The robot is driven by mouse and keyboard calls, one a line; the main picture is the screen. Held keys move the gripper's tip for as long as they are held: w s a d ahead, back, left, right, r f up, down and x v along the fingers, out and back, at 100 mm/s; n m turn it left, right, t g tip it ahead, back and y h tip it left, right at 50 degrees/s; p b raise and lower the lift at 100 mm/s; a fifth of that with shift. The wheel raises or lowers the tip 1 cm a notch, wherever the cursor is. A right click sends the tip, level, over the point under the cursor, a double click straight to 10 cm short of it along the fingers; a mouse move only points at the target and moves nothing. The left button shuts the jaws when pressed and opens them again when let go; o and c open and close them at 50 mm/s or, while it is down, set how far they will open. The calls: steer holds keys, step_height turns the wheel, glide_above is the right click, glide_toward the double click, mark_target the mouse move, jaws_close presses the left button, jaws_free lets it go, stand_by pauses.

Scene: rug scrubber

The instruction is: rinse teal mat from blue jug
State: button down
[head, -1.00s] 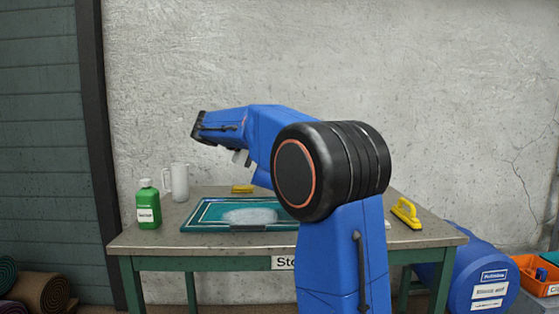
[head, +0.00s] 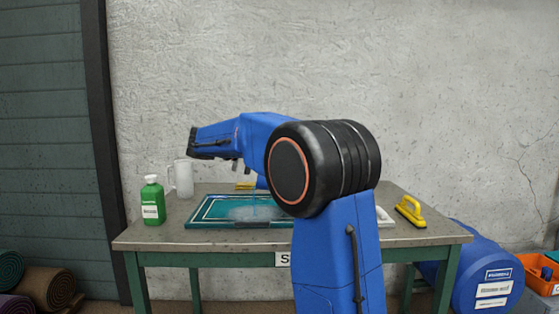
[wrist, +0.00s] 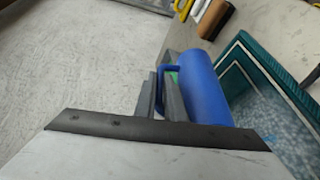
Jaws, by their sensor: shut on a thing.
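The blue jug (wrist: 205,90) is in my gripper (wrist: 163,92), whose fingers are shut on its handle in the wrist view. A thin bluish stream falls onto the patch from beside my arm.
A green bottle (head: 152,203) and a clear jug (head: 182,178) stand left on the table (head: 180,238). A yellow-handled tool (head: 410,211) lies at the right; another yellow item (head: 245,186) is behind the mat. A blue barrel (head: 482,275) and orange crate (head: 540,275) stand right of the table.

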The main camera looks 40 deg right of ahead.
steer(key=shift+r, duration=0.1)
steer(key=shift+s+d+r+m+t+y, duration=0.5)
steer(key=shift+d+y, duration=0.3)
steer(key=shift+y, duration=0.4)
steer(key=shift+s+d+r+m+t+y, duration=0.15)
steer(key=shift+s+d+r+t+y, duration=0.15)
steer(key=shift+y, duration=0.3)
steer(key=shift+s+d+r+m+t+y, duration=0.15)
steer(key=shift+s+d+r+t+y, duration=0.15)
steer(key=shift+y, duration=0.3)
steer(key=shift+s+d+f+m+t+y, duration=0.15)
steer(key=shift+t+y, duration=0.1)
steer(key=shift+y, duration=0.25)
steer(key=shift+w+d+f+m+t+y, duration=0.15)
steer(key=shift+t+y, duration=0.1)
steer(key=shift+y, duration=0.25)
steer(key=y, duration=0.1)
steer(key=t+y, duration=0.1)
steer(key=shift+s+d+f+m+t+y, duration=0.1)
steer(key=shift+s+f+m+t+y, duration=0.05)
steer(key=shift+f+m+t+y, duration=0.2)
steer(key=shift+f+t+y, duration=0.35)
steer(key=shift+f+y, duration=0.2)
